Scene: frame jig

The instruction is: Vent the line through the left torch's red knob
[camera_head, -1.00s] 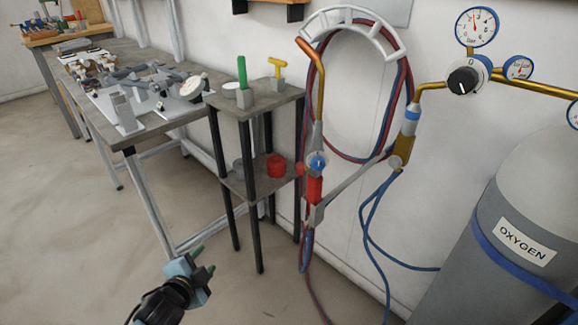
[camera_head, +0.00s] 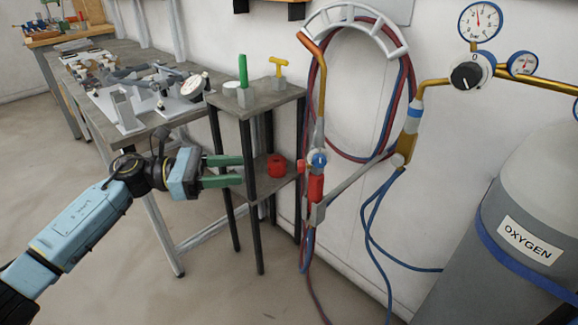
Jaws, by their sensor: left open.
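The left torch (camera_head: 316,187) hangs upright on a bracket at the wall, with a copper tip at the top and a red lower body. Its small red knob (camera_head: 301,166) sticks out on the left side, beside a blue knob (camera_head: 319,159) facing me. My left gripper (camera_head: 240,171) is open and empty, its green fingers pointing right towards the torch. It is left of the red knob and apart from it, in front of the small stand. My right gripper is not in view.
A small stand (camera_head: 262,105) with dark legs holds a green and a yellow tool on top and a red object (camera_head: 277,166) below. Hoses hang from a white holder (camera_head: 352,17). A grey oxygen cylinder (camera_head: 471,250) stands at right. A workbench (camera_head: 127,137) is at left.

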